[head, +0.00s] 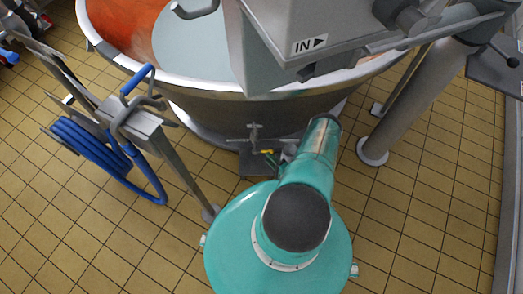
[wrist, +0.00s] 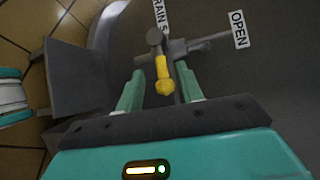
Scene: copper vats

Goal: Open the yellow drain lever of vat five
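The yellow drain lever (wrist: 162,75) hangs from a grey valve fitting (wrist: 155,42) on the vat wall in the wrist view. A partly cut label (wrist: 161,17) beside it reads "RAIN 5". An "OPEN" label (wrist: 238,29) is to the right. My gripper (wrist: 162,88) is open, with one teal finger on each side of the lever in the picture. I see no clear contact, and the depth between them is hard to tell. In the head view the lever (head: 267,151) is a small yellow spot low at the vat (head: 310,105), and my arm hides most of my gripper.
A blue hose (head: 90,150) hangs on a grey stand (head: 150,125) at the left. A grey leg (head: 410,100) stands on the right. Tan tiled floor (head: 440,200) is clear at the lower right.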

